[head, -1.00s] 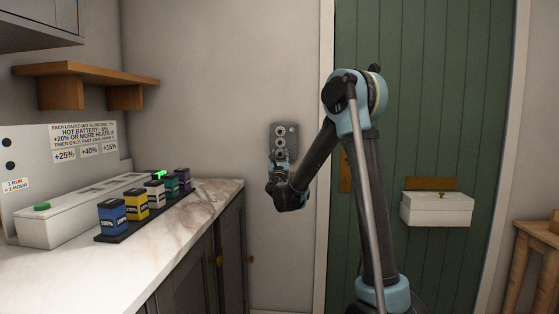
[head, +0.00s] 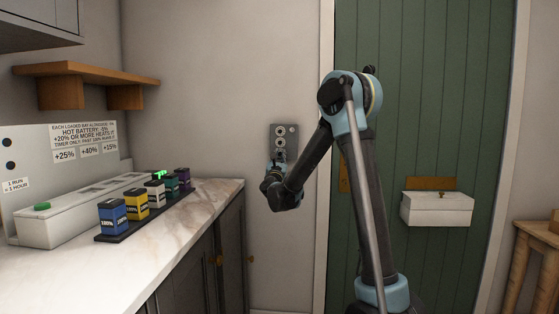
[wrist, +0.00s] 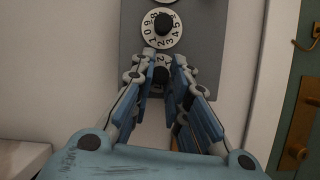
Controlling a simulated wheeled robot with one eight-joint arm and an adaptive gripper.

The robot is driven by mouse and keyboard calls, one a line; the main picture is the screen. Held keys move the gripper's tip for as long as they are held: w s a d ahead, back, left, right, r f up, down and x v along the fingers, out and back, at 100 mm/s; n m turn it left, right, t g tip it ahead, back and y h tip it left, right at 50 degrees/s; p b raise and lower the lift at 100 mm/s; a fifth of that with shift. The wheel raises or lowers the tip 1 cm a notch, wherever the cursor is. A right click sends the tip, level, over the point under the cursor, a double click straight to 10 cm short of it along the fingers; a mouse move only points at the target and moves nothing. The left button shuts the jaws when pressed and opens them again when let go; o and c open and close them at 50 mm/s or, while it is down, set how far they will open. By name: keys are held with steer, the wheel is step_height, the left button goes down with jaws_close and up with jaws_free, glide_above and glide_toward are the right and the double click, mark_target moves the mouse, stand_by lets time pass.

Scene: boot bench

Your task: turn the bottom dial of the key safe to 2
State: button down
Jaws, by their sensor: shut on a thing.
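The key safe is a grey plate (head: 292,137) on the wall, also seen in the wrist view (wrist: 205,40). Its middle dial (wrist: 162,28) has a white numbered ring and a black knob. The bottom dial (wrist: 161,73) lies below it, between my fingers, which hide much of its ring. A 2 seems to show near the top of that ring. My gripper (wrist: 164,66) is shut on the knob of the bottom dial. In the head view my wrist hides the bottom dial.
A marble counter (head: 210,196) with coloured batteries (head: 137,204) stands at the left. A green door (head: 430,90) with a white box (head: 437,209) is at the right. The wall around the safe is clear.

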steer(key=shift+w, duration=0.1)
steer(key=c, duration=1.5)
jaws_free()
steer(key=shift+c, duration=0.2)
steer(key=v, duration=1.2)
